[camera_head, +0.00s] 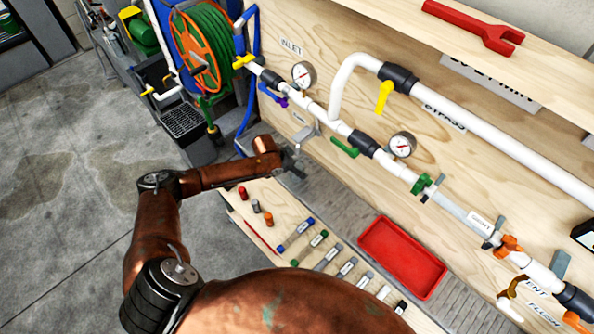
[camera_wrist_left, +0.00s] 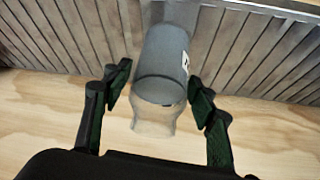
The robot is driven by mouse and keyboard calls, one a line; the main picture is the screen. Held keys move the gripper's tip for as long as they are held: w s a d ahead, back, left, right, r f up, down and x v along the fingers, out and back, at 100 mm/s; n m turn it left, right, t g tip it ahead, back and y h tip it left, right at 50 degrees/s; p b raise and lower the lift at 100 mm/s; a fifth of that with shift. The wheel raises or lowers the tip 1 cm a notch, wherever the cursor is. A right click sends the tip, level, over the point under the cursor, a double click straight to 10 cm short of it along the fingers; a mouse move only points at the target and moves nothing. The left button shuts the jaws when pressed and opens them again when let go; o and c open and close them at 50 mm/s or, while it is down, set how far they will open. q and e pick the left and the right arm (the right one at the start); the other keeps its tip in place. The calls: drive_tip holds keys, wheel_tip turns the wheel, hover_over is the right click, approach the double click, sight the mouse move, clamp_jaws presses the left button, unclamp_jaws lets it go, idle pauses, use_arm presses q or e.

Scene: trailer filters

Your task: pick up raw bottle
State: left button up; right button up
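The bottle (camera_wrist_left: 163,62) is clear and greyish, with a white label partly readable as "R" on its right side. In the left wrist view it stands between the two dark fingers of my left gripper (camera_wrist_left: 160,94), with a narrow gap showing at the left finger. The fingers are apart and look open around it. In the head view my left gripper (camera_head: 292,163) is at the far end of the bench, below the pipe; the bottle is hard to make out there. My right gripper is out of view.
A red tray (camera_head: 402,257) lies on the grey ribbed strip (camera_head: 345,195). Several small labelled vials (camera_head: 328,257) and coloured caps (camera_head: 256,206) lie on the wooden bench. White pipes with gauges (camera_head: 303,74) and valves run along the panel close behind the gripper.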

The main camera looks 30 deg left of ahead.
use_arm(q)
drive_tip(key=c, duration=1.1)
drive_tip(key=shift+r, duration=0.1)
